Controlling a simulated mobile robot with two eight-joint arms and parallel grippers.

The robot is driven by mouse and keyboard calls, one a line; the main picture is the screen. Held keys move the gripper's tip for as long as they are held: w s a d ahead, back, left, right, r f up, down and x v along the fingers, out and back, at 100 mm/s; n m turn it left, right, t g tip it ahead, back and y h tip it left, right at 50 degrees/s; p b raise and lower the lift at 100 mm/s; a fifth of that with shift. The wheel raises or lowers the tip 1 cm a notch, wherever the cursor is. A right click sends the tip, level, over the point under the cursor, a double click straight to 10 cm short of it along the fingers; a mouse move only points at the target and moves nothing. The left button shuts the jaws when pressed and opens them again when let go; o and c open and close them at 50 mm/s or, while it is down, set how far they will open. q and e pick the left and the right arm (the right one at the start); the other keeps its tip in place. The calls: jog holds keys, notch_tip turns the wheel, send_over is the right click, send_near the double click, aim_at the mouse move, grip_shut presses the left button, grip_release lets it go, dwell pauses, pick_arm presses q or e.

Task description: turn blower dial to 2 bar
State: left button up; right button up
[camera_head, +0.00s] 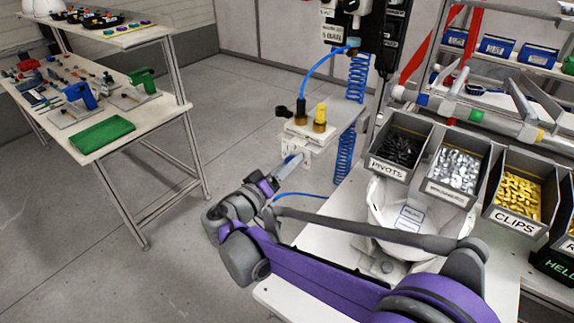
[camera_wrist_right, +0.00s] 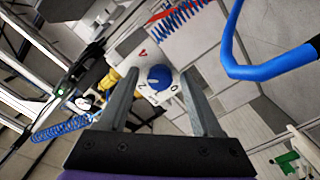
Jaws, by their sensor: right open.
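The blower dial (camera_wrist_right: 158,77) is a round blue knob on a white plate (camera_wrist_right: 136,55) in the right wrist view. Dark marks like a 2 and a 0 sit near its lower edge, and a red mark lies at its upper left. Its exact setting is too small to read. My right gripper (camera_wrist_right: 162,84) is open, its two fingers on either side of the dial in that view; I cannot tell whether they touch it. In the head view my right gripper (camera_head: 292,162) is at the front of the white blower unit (camera_head: 300,137). My left gripper is not in view.
Black and yellow fittings (camera_head: 320,114) top the unit, with a blue hose (camera_head: 322,68) and coiled blue tubes around it. Bins of pivots (camera_head: 385,175) and clips (camera_head: 490,215) stand at right, near a white helmet shell (camera_head: 385,218). Open floor lies left, before a workbench (camera_head: 150,117).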

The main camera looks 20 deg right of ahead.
grip_shut()
jog(key=shift+n, duration=4.4)
grip_release()
